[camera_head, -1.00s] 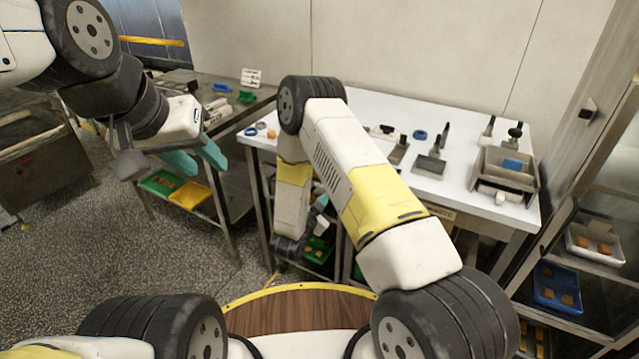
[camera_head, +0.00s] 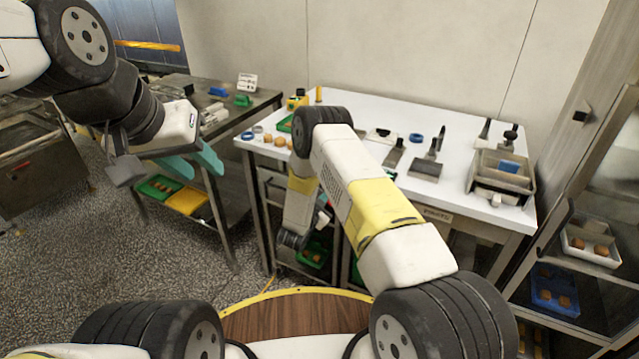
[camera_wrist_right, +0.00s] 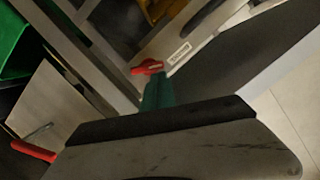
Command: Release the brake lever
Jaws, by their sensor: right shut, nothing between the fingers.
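In the right wrist view, a small red lever (camera_wrist_right: 147,67) sits beside a pale metal panel with a label, just beyond my fingertips. A second red handle (camera_wrist_right: 33,151) shows at the lower left. I cannot tell for sure which is the brake lever. My right gripper (camera_wrist_right: 158,92) has its teal fingers shut and empty, pointing at the first red lever; whether they touch it I cannot tell. In the head view, my right arm hides most of this gripper below the white table's front edge. My left gripper (camera_head: 190,162) is open and empty, raised at the left.
The white table (camera_head: 460,175) carries scrapers, a grey bin (camera_head: 504,172) and small items. A steel bench (camera_head: 258,103) stands to its left, with green and yellow trays (camera_head: 187,201) below. A rack (camera_head: 590,215) stands at the right. The speckled floor between is clear.

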